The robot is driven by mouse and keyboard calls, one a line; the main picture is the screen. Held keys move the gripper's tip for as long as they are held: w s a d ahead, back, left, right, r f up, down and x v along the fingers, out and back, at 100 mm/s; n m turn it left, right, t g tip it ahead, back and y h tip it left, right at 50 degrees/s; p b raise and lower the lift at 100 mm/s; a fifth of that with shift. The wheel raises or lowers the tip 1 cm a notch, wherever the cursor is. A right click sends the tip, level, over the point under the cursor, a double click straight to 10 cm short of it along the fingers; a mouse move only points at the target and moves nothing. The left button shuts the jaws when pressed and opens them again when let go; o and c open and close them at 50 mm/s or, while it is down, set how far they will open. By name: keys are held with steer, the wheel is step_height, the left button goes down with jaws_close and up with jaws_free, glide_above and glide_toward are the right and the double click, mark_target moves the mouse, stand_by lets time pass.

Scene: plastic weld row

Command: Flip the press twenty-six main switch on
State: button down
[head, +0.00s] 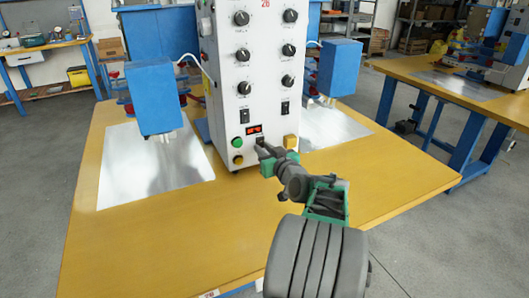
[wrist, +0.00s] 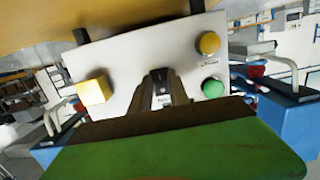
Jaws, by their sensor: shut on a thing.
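The press marked 26 has a tall white control panel (head: 228,85) on the yellow table. My gripper (head: 262,144) reaches its lower front, just under a small red display (head: 254,129). In the wrist view the two dark fingers are close together against the panel face. They are shut on a small dark part, apparently the main switch (wrist: 160,73). A white label (wrist: 163,99) shows between the fingers. The fingers hide most of the switch, and I cannot tell its position.
A green button (head: 237,143) and a yellow button (head: 237,160) are left of my gripper; a yellow box (head: 290,141) is close on its right. Two black rockers and several knobs are above. Blue press heads (head: 153,95) flank the panel. The front tabletop (head: 170,240) is clear.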

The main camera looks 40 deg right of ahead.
steer(key=c, duration=1.2)
jaws_free()
steer(key=shift+c, duration=0.2)
steer(key=v, duration=0.7)
steer(key=shift+s, duration=0.35)
steer(key=shift+a+r, duration=0.1)
steer(key=shift+a, duration=0.1)
steer(key=w+a+r+n+g+y+p, duration=0.25)
steer(key=a+p, duration=0.25)
steer(key=a, duration=0.4)
steer(key=w+a+r+n+g+y+p, duration=0.1)
steer(key=w+a+r+g+y+p, duration=0.15)
steer(key=a+p, duration=0.5)
steer(key=s+a+r+g+p, duration=0.2)
steer(key=s+a+g+p, duration=0.1)
steer(key=s+a, duration=0.4)
steer(key=s+a+r+g+p, duration=0.3)
steer(key=s+a+g+p, duration=0.1)
steer(key=s+a, duration=0.4)
steer(key=shift+s+a+g+p, duration=0.15)
steer(key=shift+a+g+p, duration=0.25)
steer(key=shift+a, duration=0.7)
